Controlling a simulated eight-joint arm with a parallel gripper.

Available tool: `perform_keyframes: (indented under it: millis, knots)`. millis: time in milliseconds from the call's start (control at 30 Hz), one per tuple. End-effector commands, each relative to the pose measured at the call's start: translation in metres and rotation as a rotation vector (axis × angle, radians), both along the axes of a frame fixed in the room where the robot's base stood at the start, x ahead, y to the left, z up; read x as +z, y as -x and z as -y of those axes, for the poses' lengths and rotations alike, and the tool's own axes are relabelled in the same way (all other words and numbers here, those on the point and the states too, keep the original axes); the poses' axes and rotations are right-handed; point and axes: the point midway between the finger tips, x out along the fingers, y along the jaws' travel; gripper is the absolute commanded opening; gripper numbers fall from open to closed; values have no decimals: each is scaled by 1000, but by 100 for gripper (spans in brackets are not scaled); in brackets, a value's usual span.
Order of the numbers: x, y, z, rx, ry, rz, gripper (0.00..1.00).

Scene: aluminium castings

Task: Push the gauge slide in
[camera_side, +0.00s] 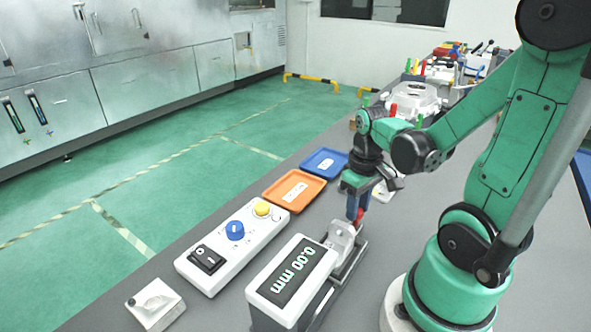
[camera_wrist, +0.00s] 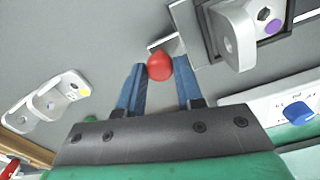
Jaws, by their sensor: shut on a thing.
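The gauge (camera_side: 293,278) stands on the grey bench with a dark display reading 0.00 mm. A silver casting (camera_side: 341,237) sits in its fixture behind the display; in the wrist view the casting (camera_wrist: 238,40) shows a purple and a black dot. My gripper (camera_side: 356,216) is beside the far end of the gauge, pointing down. Its blue fingers are shut on a round red knob (camera_wrist: 160,66), apparently the gauge slide's handle. A light bar (camera_wrist: 163,43) lies just beyond the knob, toward the fixture. The slide's contact with the casting is hidden.
A control box (camera_side: 232,246) with a black switch, blue knob and yellow button stands left of the gauge. Orange (camera_side: 294,189) and blue (camera_side: 325,163) trays lie beyond it. Another casting (camera_wrist: 45,102) lies near my gripper. A small toggle box (camera_side: 154,304) is at the front.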

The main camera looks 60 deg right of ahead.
Motion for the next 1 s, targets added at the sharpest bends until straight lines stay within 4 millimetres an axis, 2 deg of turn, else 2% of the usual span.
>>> perform_keyframes:
  millis: [267,367,700,833,1000]
  knots:
    - [0,0,-3,2,1,-2,0]
    - [0,-1,-17,7,-1,-3,0]
    - [0,-1,-85,12,-2,-1,0]
    - [0,-1,-99,7,-3,0,0]
    - [0,0,-106,3,-7,1,0]
